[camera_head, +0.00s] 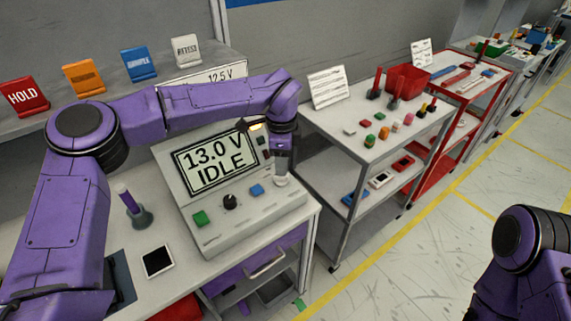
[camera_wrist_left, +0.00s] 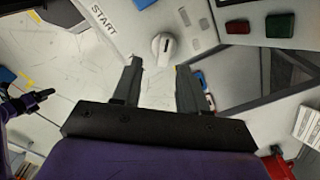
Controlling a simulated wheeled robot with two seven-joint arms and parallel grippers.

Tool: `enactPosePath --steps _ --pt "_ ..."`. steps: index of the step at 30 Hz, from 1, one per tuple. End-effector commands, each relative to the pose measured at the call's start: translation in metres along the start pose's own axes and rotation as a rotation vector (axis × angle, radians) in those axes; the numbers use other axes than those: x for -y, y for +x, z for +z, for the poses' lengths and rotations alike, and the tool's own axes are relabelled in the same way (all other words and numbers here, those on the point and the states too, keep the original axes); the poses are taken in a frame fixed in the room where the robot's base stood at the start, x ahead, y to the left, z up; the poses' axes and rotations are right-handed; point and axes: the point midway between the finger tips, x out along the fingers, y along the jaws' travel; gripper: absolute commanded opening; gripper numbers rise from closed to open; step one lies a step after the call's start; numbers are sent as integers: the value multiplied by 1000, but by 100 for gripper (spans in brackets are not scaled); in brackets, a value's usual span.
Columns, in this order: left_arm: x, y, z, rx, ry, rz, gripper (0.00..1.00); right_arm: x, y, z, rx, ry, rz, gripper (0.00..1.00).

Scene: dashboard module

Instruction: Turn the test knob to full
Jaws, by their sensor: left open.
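The test console (camera_head: 245,222) stands on the workbench, its tilted screen (camera_head: 207,160) reading "13.0 V IDLE". A white knob (camera_head: 281,181) sits at the right end of its panel; in the left wrist view the white knob (camera_wrist_left: 162,45) shows a dark pointer mark. A black knob (camera_head: 230,201) sits between a green button (camera_head: 201,218) and a blue button (camera_head: 257,190). I cannot read which knob is labelled test. My left gripper (camera_wrist_left: 160,66) is open, its fingertips on either side of the white knob's line and apart from it. My right gripper is out of view.
A purple-handled tool in a holder (camera_head: 138,213) and a white-framed dark tablet (camera_head: 158,261) are left of the console. Several coloured sign cards (camera_head: 84,79) line the shelf behind. A grey cart (camera_head: 349,160) with small parts stands to the right.

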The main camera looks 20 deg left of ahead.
Motion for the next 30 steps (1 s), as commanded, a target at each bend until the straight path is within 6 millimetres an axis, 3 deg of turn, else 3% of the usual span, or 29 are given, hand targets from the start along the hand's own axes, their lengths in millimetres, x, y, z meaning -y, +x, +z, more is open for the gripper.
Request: enactPosePath --steps 7,16,17,20,21,30 --pt "11 44 -4 6 3 13 43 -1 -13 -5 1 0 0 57" --pt "13 52 -5 6 4 14 43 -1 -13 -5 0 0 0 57" --pt "13 52 -5 6 5 14 36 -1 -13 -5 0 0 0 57" --pt "12 51 -5 6 5 14 4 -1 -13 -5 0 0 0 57" --pt "12 51 -5 6 4 15 0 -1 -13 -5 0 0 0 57" --pt "11 53 -5 7 18 17 0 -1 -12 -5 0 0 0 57"
